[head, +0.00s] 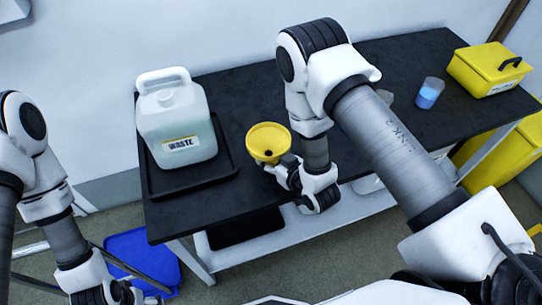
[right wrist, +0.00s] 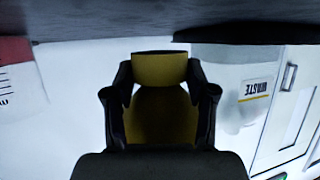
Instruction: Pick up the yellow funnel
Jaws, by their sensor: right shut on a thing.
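The yellow funnel (head: 268,140) is upright with its wide mouth facing up, over the black table right of the waste jug. My right gripper (head: 282,170) is shut on it from its near side. In the right wrist view the yellow funnel (right wrist: 160,118) sits between the two dark fingers (right wrist: 160,82), and that view is upside down. Whether the funnel's lower end touches the table is hidden. My left gripper (head: 108,294) is low at the bottom left, away from the table, and its fingers are not clear.
A white waste jug (head: 188,118) stands in a black tray (head: 160,187) on the black table (head: 222,206). A beaker of blue liquid (head: 428,94) and a yellow box (head: 487,68) stand at the right. A blue bin (head: 140,257) is on the floor.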

